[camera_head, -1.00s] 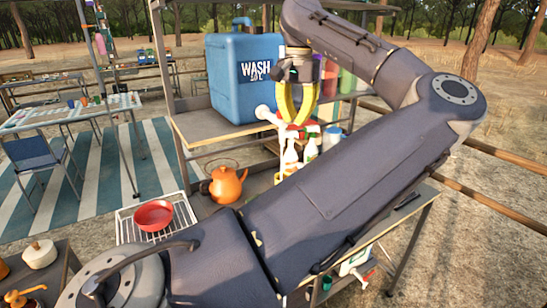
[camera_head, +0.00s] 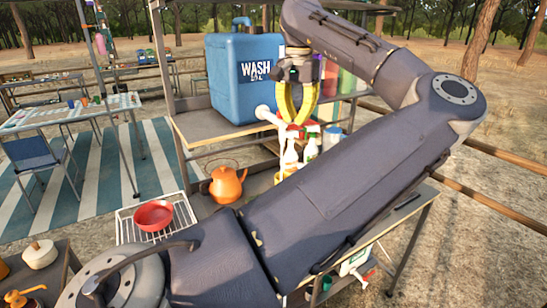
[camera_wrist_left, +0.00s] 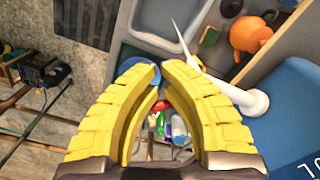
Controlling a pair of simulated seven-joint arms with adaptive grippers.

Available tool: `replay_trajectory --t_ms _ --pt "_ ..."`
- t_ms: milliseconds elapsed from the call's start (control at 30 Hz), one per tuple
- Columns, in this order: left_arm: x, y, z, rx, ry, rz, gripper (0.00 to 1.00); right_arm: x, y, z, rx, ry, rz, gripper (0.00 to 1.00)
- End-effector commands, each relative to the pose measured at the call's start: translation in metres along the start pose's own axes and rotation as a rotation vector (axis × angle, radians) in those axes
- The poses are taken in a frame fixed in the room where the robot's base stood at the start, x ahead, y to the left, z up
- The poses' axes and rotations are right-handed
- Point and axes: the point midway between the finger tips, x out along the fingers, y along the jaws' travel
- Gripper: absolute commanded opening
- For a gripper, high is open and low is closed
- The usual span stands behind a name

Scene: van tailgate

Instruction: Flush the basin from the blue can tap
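The blue can (camera_head: 225,75), marked WASH, stands on a wooden shelf. Its white tap (camera_head: 265,113) points out from its lower right side; in the left wrist view the tap (camera_wrist_left: 250,101) has a long tapering spout. My left gripper (camera_head: 298,122) is beside the tap, its yellow fingers bowed and their tips nearly together. In the left wrist view the gripper (camera_wrist_left: 160,70) shows nothing clearly held, and one finger overlaps the tap. Contact cannot be told. A grey basin (camera_wrist_left: 152,48) lies beyond the fingertips; my arm hides it in the head view. My right gripper is out of view.
An orange kettle (camera_head: 227,186) stands on the counter, left of spray bottles (camera_head: 310,150). A red bowl (camera_head: 153,215) sits on a wire rack (camera_head: 187,212). A green sponge (camera_wrist_left: 210,35) lies near the basin. My arm covers much of the counter.

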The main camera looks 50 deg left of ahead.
Motion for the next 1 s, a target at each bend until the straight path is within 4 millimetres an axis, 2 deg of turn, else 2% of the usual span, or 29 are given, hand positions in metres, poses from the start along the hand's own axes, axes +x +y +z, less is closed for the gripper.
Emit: replay_trajectory --t_ms 333,800,1000 --pt "0.0 -0.002 -0.003 0.0 -0.001 0.0 0.0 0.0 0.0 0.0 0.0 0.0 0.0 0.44" --pt "0.0 -0.019 -0.033 0.0 0.0 -0.001 0.0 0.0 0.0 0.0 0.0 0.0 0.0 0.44" --pt "-0.008 -0.017 -0.032 0.0 0.002 0.0 0.0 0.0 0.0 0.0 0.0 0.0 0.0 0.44"
